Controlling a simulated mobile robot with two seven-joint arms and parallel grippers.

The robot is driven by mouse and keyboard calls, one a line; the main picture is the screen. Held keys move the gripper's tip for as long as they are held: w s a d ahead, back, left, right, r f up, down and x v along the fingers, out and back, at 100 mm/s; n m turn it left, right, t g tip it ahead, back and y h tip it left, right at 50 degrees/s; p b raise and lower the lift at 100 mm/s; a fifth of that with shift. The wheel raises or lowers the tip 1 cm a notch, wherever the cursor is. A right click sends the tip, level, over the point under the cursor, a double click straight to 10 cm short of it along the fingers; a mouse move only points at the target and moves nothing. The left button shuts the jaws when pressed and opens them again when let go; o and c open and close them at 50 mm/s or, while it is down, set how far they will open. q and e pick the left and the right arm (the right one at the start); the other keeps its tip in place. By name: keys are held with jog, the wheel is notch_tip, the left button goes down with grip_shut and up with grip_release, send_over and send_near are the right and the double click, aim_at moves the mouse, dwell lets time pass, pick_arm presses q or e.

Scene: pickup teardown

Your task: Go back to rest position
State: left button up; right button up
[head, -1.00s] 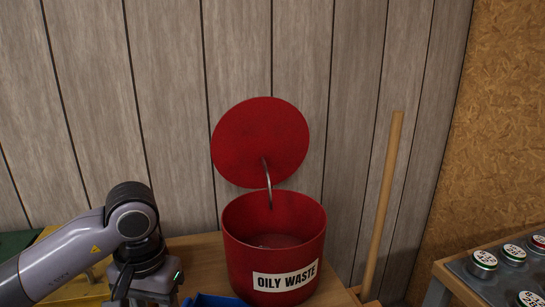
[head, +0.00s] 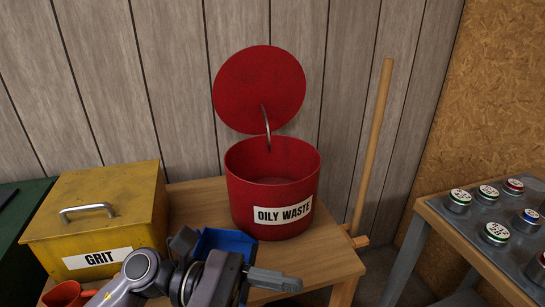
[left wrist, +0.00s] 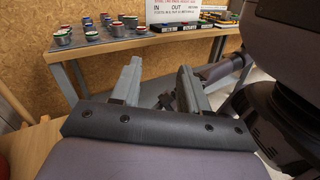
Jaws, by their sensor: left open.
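My left gripper (head: 240,272) is low in the head view, in front of the wooden stand and close to a blue bin (head: 222,243) that it partly hides. In the left wrist view, the left gripper (left wrist: 159,88) has its two grey fingers spread apart, with nothing between them. It points toward the bench with the capped cans. My right gripper is in neither view.
The red OILY WASTE can (head: 272,190) stands on the stand (head: 320,262), lid up. A yellow GRIT box (head: 100,210) and a red cup (head: 64,295) are at left. A bench (head: 475,245) holds several capped cans. A wooden pole (head: 375,145) leans behind.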

pick_arm(q)
jog(key=w+a+f+n+t+y, duration=0.2)
jog(key=w+a+n+t, duration=0.25)
jog(key=n+t, duration=0.95)
jog(key=w+a+f+n+t+y, duration=0.25)
jog(key=w+a+n+t, duration=0.35)
jog(key=n, duration=1.4)
jog(key=s+a+f+n+g+y, duration=0.2)
jog(key=s+a+f+n+y, duration=0.1)
jog(key=f+n, duration=0.4)
jog(key=s+a+f+n+g+y+p, duration=0.1)
jog(key=s+a+f+n+y, duration=0.3)
jog(key=f, duration=0.5)
jog(key=s+a+f+n+g+y, duration=0.2)
jog(key=s+f+n, duration=0.5)
jog(key=n, duration=0.4)
jog(key=shift+s+a+f+g+y, duration=0.15)
jog(key=shift+a+f+g+y, duration=0.25)
jog(key=shift+a+y, duration=0.5)
jog(key=shift+d, duration=0.2)
jog(key=shift+c, duration=0.3)
jog(key=c, duration=0.3)
